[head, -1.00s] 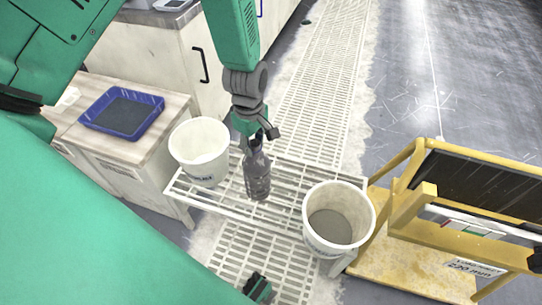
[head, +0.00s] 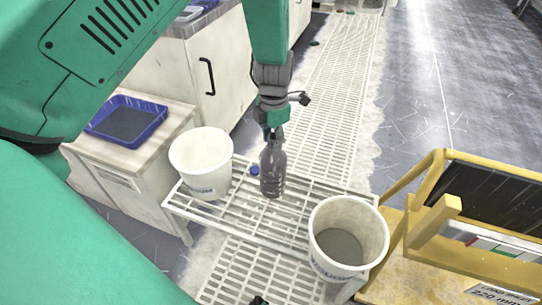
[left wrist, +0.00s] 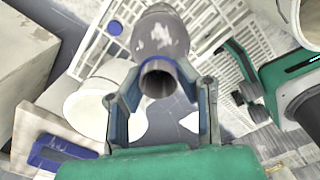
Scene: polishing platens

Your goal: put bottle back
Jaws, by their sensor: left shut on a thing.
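A dark grey bottle (head: 272,172) is upright at the wire rack (head: 235,222), between two white buckets. My left gripper (head: 272,130) comes down from above and is shut on the bottle's neck. In the left wrist view the bottle (left wrist: 160,38) points its open mouth toward the camera, between the two fingers. I cannot tell whether its base touches the rack. A small blue cap (head: 255,171) lies on the rack just left of the bottle; it also shows in the left wrist view (left wrist: 115,28). Only a dark tip of my right gripper (head: 258,300) shows at the bottom edge.
A white bucket (head: 202,165) stands left of the bottle. Another bucket (head: 345,243) with grey contents stands front right. A blue tray (head: 127,121) sits on a cabinet at left. A yellow frame (head: 425,210) stands at right. Rack slats behind the bottle are partly clear.

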